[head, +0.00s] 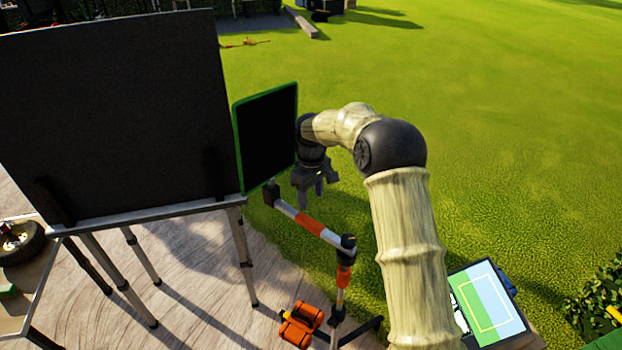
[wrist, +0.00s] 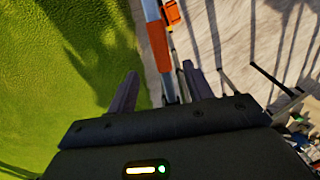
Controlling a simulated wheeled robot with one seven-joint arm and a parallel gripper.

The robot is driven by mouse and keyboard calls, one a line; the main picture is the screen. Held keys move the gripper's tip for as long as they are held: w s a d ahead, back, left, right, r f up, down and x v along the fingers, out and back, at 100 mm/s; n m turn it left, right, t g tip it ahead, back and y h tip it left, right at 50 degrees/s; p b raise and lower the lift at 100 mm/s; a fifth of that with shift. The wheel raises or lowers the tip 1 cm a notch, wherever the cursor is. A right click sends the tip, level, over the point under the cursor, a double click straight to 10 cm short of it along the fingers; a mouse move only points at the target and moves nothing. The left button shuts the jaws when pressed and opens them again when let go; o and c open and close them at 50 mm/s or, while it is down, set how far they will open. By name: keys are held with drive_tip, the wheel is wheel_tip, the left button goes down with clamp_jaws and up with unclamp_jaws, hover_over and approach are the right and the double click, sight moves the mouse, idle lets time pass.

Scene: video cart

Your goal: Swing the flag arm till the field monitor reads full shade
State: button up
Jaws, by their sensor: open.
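The flag, a black panel with a green edge (head: 266,137), stands upright at the far end of the flag arm. The flag arm is a bar striped orange, white and grey (head: 308,223), joined to a post (head: 341,280). My gripper (head: 314,194) is open and points down just above the bar near the flag end. In the wrist view the bar (wrist: 157,42) runs between the open fingers (wrist: 160,74); contact cannot be told.
A large black board (head: 110,110) on a metal-legged stand fills the left. An orange object (head: 300,325) sits by the post's foot. Bushes (head: 597,285) stand at lower right. Open grass (head: 480,120) lies beyond my arm.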

wheel_tip(320, 180, up, 6)
drive_tip(key=shift+r, duration=0.2)
idle(0.4)
drive_tip(key=s+d+f+m+t, duration=0.1)
drive_tip(key=s+d+m, duration=0.4)
drive_tip(key=s, duration=0.9)
drive_tip(key=s+d+m+t, duration=0.1)
drive_tip(key=s+d+m, duration=0.4)
drive_tip(key=s+d, duration=0.6)
drive_tip(key=s, duration=0.3)
drive_tip(key=shift+s+d+f+t, duration=0.25)
drive_tip(key=shift+s+f+t, duration=0.05)
drive_tip(key=shift+s+f, duration=0.1)
drive_tip(key=shift+w+r, duration=0.1)
idle(0.5)
